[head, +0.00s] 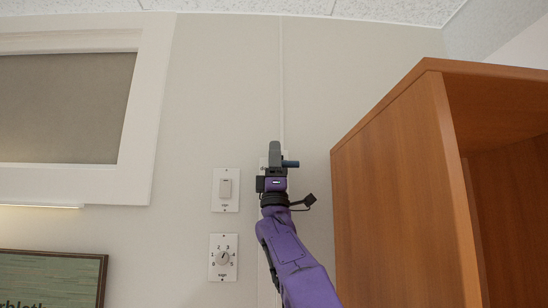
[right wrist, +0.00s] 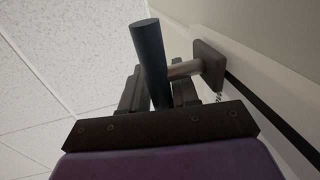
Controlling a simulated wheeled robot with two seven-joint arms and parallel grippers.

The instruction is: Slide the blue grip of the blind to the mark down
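The blue grip (head: 291,164) is a short dark-blue bar on the wall, left of the wooden cabinet. In the right wrist view the grip (right wrist: 150,58) is a cylinder on a metal stem that joins a dark slider plate (right wrist: 208,64). My right gripper (head: 275,155) is at the grip; in the right wrist view its fingers (right wrist: 158,92) lie on either side of the grip and appear closed on it. The blind (head: 65,108) is a grey-brown panel in a white frame at left. The mark cannot be made out. My left gripper is not in view.
A wooden cabinet (head: 400,190) stands close on the right. A switch (head: 225,190) and a dial plate (head: 223,257) are on the wall left of my right arm. A framed picture (head: 50,278) hangs lower left. A pale vertical strip (head: 281,85) runs up the wall above my gripper.

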